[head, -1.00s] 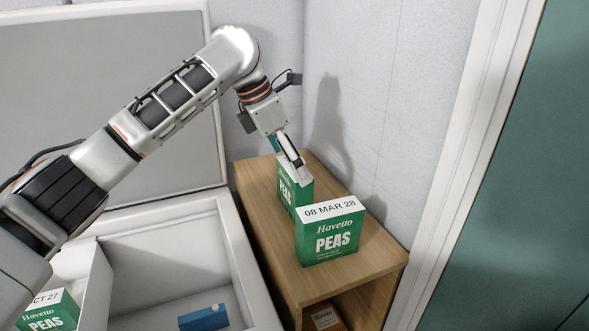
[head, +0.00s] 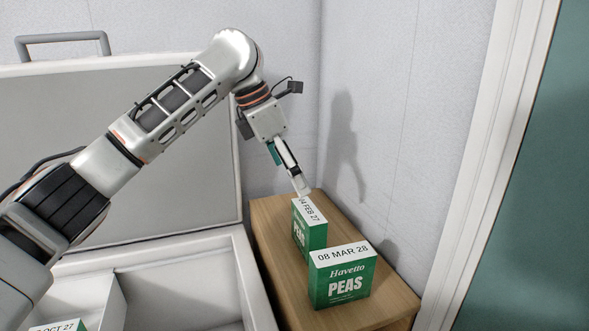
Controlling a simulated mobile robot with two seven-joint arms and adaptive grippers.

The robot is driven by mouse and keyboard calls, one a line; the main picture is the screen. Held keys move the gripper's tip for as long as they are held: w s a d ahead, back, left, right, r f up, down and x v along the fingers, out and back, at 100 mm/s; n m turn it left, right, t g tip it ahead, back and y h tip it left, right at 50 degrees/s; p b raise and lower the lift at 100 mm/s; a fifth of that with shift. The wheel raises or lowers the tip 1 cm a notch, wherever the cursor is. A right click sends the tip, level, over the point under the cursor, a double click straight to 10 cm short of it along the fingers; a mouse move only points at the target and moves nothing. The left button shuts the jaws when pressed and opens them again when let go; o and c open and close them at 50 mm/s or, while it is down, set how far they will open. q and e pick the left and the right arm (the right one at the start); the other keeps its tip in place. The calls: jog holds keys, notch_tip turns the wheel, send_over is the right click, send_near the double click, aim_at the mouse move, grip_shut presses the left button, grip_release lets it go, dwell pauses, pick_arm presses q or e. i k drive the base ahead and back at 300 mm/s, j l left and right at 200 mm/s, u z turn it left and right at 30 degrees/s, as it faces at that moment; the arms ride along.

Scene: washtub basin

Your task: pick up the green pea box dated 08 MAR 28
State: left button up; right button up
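The green pea box dated 08 MAR 28 (head: 341,288) stands upright near the front of the wooden shelf unit, its white dated top and "Havetto PEAS" face showing. Behind it and slightly left stands a second green pea box (head: 316,240), dated 04 FEB 27 and turned at an angle. My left gripper (head: 303,190) points down over the back end of the 04 FEB 27 box, behind the 08 MAR 28 box. It shows nearly edge-on, so its finger gap is hidden. Whether it touches the rear box is unclear. My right gripper is out of view.
The wooden shelf unit (head: 285,268) stands against the grey wall, with bare top around the boxes. A pale open case or tub (head: 180,262) is at its left, with another pea box (head: 62,326) partly visible inside. A white door frame is at right.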

aim_at(341, 275)
jog(key=k+l, duration=0.1)
jog(key=k, duration=0.9)
